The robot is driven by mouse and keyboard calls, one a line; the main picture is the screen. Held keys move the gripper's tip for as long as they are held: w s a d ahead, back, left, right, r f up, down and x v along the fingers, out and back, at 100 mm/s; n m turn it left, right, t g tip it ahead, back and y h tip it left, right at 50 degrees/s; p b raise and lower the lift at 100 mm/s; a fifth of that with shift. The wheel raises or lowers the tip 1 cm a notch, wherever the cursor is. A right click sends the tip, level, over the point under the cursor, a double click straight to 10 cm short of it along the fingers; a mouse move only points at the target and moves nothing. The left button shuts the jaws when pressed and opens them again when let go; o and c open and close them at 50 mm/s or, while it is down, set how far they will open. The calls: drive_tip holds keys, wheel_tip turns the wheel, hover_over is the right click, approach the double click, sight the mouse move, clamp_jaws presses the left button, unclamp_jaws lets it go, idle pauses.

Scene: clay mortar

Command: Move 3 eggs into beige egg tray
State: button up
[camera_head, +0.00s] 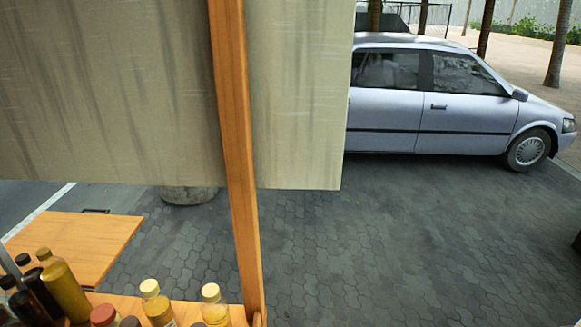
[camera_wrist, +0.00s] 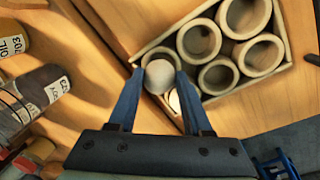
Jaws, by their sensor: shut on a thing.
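In the wrist view my gripper (camera_wrist: 159,80) has its blue fingers on either side of a pale grey egg (camera_wrist: 160,72), shut on it. This egg is at the left corner of the beige egg tray (camera_wrist: 208,10), over or in a round cup; its exact height is unclear. A whitish piece (camera_wrist: 175,101) shows beside my right finger, partly hidden. The head view shows neither tray, eggs nor gripper.
Labelled bottles (camera_wrist: 38,95) stand left of my gripper on the wooden surface (camera_wrist: 110,20). In the head view, several bottles (camera_head: 63,288) line the bottom left beside a wooden post (camera_head: 232,150) and hanging cloth (camera_head: 300,100). A car (camera_head: 440,105) is parked beyond paving.

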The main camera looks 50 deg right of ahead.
drive_tip(key=shift+f+b, duration=0.95)
drive_tip(key=shift+f, duration=0.4)
idle(0.4)
drive_tip(key=o, duration=1)
drive_tip(key=shift+s, duration=0.1)
wheel_tip(320, 180, up, 13)
drive_tip(key=s, duration=0.1)
drive_tip(key=shift+s, duration=0.25)
drive_tip(key=shift+a, duration=0.1)
